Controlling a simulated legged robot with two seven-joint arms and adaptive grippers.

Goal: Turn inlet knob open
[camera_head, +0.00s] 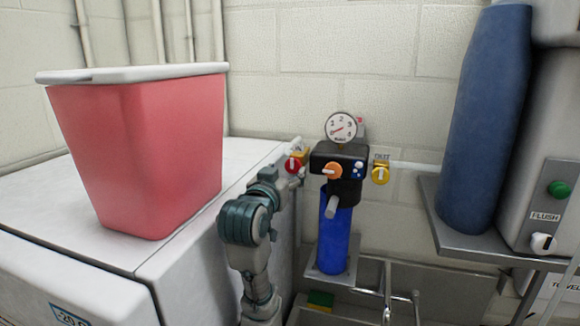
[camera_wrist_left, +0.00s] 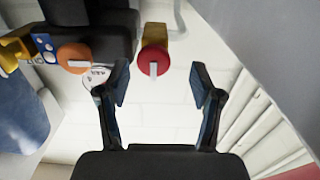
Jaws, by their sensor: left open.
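The inlet knob appears to be the red round knob (camera_head: 292,165) with a pale bar, on a yellow fitting left of the black filter head (camera_head: 325,153). The red knob also shows in the left wrist view (camera_wrist_left: 153,57), with its bar lengthwise between the fingertips. My left gripper (camera_head: 297,180) is just below and beside the red knob in the head view. In the left wrist view my left gripper (camera_wrist_left: 160,82) is open and empty, its fingers spread either side of the knob and apart from it. My right gripper is not in view.
A gauge (camera_head: 341,127) is above, a blue filter bowl (camera_head: 334,238) below. A red bin (camera_head: 140,150) stands on the white cabinet (camera_head: 255,155) at left.

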